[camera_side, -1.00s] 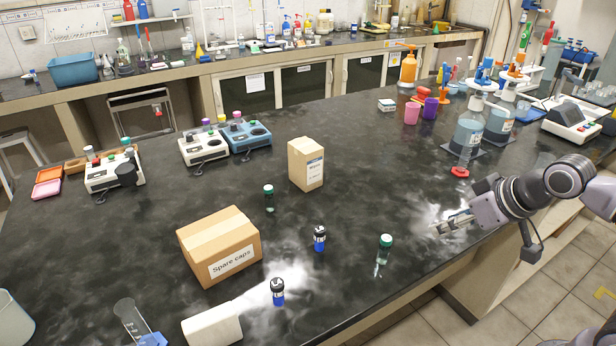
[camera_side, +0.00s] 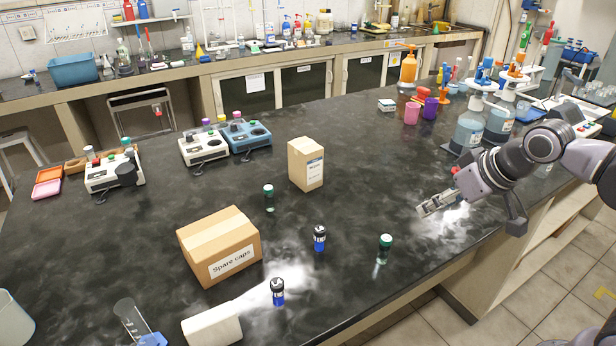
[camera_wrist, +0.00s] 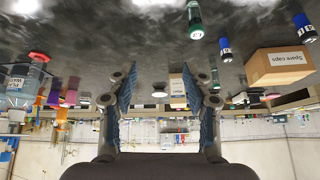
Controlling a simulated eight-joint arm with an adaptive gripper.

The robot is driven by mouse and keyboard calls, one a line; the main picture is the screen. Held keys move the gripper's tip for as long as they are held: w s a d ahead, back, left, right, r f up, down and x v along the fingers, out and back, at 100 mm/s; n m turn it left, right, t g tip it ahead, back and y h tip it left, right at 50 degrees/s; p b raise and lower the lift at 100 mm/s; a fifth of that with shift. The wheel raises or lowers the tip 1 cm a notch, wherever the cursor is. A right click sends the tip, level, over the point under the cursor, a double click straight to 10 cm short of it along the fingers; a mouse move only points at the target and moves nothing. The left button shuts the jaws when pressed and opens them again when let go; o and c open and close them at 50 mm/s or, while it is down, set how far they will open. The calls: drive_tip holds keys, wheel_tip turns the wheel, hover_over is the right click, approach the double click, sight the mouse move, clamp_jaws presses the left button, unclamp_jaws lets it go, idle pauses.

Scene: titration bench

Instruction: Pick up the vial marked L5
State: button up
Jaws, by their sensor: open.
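Several small vials stand upright and apart on the dark bench: a green-capped one (camera_side: 384,250) nearest my gripper, a blue one with a black cap (camera_side: 319,239), another such blue one (camera_side: 277,292) nearer the front, and a green-capped one (camera_side: 268,198) farther back. Their marks are too small to read, so I cannot tell which is L5. My gripper (camera_side: 421,211) is open and empty, low over the bench to the right of them all. The wrist view shows the nearest green-capped vial (camera_wrist: 195,20) and both blue vials (camera_wrist: 225,48) beyond the spread fingers.
A "Spare caps" carton (camera_side: 218,245) stands left of the blue vials; a smaller carton (camera_side: 306,164) stands behind. A white block (camera_side: 212,326) and a measuring cylinder (camera_side: 131,318) are at the front left. The bench between my gripper and the nearest vial is clear.

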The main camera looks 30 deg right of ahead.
drive_tip(key=w+a+r+m+g, duration=0.1)
drive_tip(key=w+a+r, duration=0.15)
drive_tip(key=w, duration=0.35)
drive_tip(key=w+a+r+m, duration=0.1)
drive_tip(key=w+a+r, duration=0.15)
drive_tip(key=w, duration=0.25)
drive_tip(key=m+g+h, duration=0.2)
drive_tip(key=m+h, duration=0.1)
drive_tip(key=m, duration=0.3)
hover_over(268, 193)
drive_tip(key=s+a, duration=0.2)
wheel_tip(268, 193, down, 9)
drive_tip(key=x, duration=0.5)
drive_tip(key=shift+w+a, duration=0.2)
drive_tip(key=shift+s+x, duration=0.15)
drive_tip(key=shift+x, duration=1.25)
drive_tip(key=shift+s+x, duration=0.15)
drive_tip(key=shift+x, duration=1.3)
drive_tip(key=shift+d, duration=0.15)
drive_tip(key=shift+c, duration=0.3)
clamp_jaws()
